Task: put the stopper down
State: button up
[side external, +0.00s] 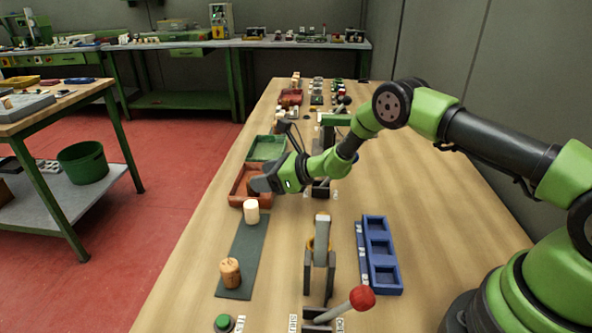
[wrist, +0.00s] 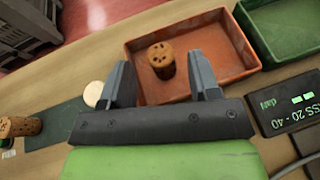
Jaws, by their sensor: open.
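A cork stopper (wrist: 162,62) with dark pits in its top stands inside the orange-red tray (wrist: 233,70) in the wrist view. My gripper (wrist: 162,82) is open, with one finger on each side of the stopper in the picture and gaps between. The side view shows my gripper (side external: 258,184) low over the same red tray (side external: 236,200); the stopper there is mostly hidden by the gripper. A second cork stopper (side external: 230,273) stands on the dark mat (side external: 250,243); it also shows in the wrist view (wrist: 18,127).
A pale cylinder (side external: 251,212) stands at the mat's far end, close to the red tray. A green tray (side external: 267,148) adjoins beyond. A lever device with a red knob (side external: 361,298) and a blue compartment tray (side external: 384,276) stand right. A display box (wrist: 285,105) is near.

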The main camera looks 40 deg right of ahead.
jog(key=v, duration=1)
jog(key=s+a+r+n+g+y, duration=0.1)
jog(key=s+a+r+n+g, duration=0.1)
jog(key=s+a+r+n, duration=0.25)
jog(key=s+a+r+n+g+y, duration=0.1)
jog(key=s+r+n+g, duration=0.15)
jog(key=r+n, duration=0.4)
jog(key=s+a+r+n+g+y, duration=0.1)
jog(key=s+a+r+n, duration=0.25)
jog(key=r, duration=0.35)
jog(key=s+d+r+n+h, duration=0.1)
jog(key=s+d+n+h, duration=0.1)
jog(key=s, duration=0.4)
jog(key=s+d+r+n+t+h, duration=0.1)
jog(key=s+r+n+h, duration=0.1)
jog(key=s+n, duration=0.3)
jog(key=s+d+r+n+h, duration=0.2)
jog(key=s+n+h, duration=0.2)
jog(key=s, duration=0.3)
jog(key=shift+s+d, duration=0.2)
jog(key=shift+d, duration=0.1)
